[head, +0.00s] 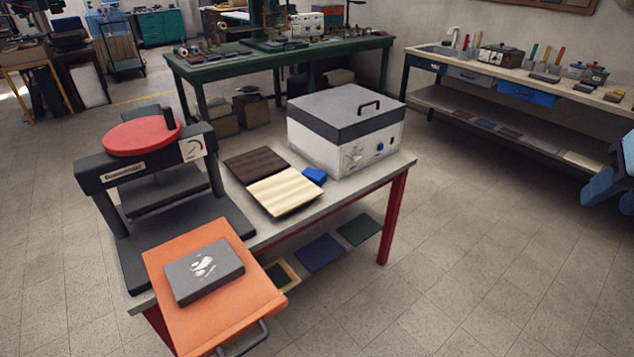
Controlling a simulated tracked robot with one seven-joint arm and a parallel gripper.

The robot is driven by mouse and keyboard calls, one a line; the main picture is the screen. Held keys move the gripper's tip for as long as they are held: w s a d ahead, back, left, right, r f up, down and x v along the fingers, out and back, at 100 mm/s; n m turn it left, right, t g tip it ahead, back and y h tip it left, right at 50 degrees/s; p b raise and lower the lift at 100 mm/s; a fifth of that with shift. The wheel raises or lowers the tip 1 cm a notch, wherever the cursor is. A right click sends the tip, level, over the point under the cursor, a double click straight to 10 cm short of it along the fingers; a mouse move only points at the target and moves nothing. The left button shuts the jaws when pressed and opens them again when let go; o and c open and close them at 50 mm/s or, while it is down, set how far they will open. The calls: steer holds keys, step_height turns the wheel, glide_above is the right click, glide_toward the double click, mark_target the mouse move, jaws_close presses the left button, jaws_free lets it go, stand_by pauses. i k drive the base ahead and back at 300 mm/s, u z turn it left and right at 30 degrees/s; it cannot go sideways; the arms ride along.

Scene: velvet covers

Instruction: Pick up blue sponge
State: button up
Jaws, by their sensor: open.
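The blue sponge (314,176) is a small bright blue block on the grey top of the red-legged workbench (281,232). It lies just right of the cream ridged panel (285,194) and in front of the white box with a dark grey lid (345,130). Its upper side shows clear. I cannot tell whether it touches the panel or the box.
A dark press with a red disc (142,138) stands at the bench's left. An orange board (250,300) bearing a grey block (203,270) juts over the front edge. A dark brown panel (255,163) lies behind the cream one. Floor right of the bench is clear.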

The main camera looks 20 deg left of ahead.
mark_target(318, 177)
steer(key=u, duration=0.85)
steer(key=i, duration=1.45)
steer(key=z, duration=0.05)
